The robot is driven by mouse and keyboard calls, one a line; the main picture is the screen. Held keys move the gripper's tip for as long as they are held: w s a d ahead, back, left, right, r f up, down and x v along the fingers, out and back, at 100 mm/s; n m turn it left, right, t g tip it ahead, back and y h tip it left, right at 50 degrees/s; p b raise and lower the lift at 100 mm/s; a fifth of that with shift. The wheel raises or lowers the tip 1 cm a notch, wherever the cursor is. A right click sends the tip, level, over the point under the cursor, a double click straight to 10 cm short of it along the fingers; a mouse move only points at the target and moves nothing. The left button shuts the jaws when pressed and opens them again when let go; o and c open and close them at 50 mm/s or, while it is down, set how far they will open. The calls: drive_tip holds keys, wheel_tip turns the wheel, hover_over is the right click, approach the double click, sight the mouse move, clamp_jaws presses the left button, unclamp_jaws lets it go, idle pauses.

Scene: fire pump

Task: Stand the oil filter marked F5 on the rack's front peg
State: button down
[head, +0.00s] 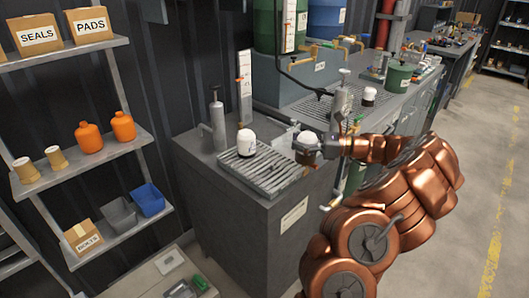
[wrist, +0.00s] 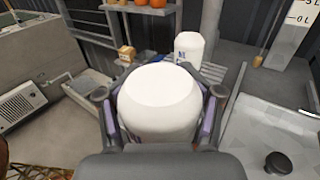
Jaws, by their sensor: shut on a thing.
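My gripper (head: 308,149) is shut around a white, round-topped oil filter (head: 309,137) above the right end of the grey slatted rack (head: 262,174). The held filter (wrist: 160,98) fills the middle of the wrist view, upright between the two fingers. Its marking is not visible, so I cannot tell whether it is F5. A second white filter (head: 246,143) stands at the rack's back left. It also shows beyond the held one in the wrist view (wrist: 188,46), with a small unreadable mark. I cannot make out the front peg or whether the held filter touches anything.
A grey hand pump (head: 217,118) and a white level gauge (head: 244,86) stand behind the rack. Another white filter (head: 370,94) stands on the farther bench. Shelves with orange bottles (head: 123,126) and a blue bin (head: 147,199) are at left. Floor at right is clear.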

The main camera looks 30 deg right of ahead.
sight(303, 155)
drive_tip(key=shift+w+a+f+p, duration=0.3)
drive_tip(key=shift+w+a+f, duration=0.45)
drive_tip(key=shift+w+a, duration=0.45)
drive_tip(key=shift+w+a+f+p, duration=0.3)
drive_tip(key=shift+w+a+f, duration=0.55)
drive_tip(key=shift+a, duration=0.6)
drive_tip(key=shift+w+a+f+p, duration=0.3)
drive_tip(key=shift+w+a+f, duration=0.3)
drive_tip(key=shift+w+a, duration=0.65)
drive_tip(key=shift+s+a+f, duration=0.1)
drive_tip(key=shift+c, duration=0.9)
unclamp_jaws()
drive_tip(key=b+v, duration=0.1)
drive_tip(key=v, duration=1.1)
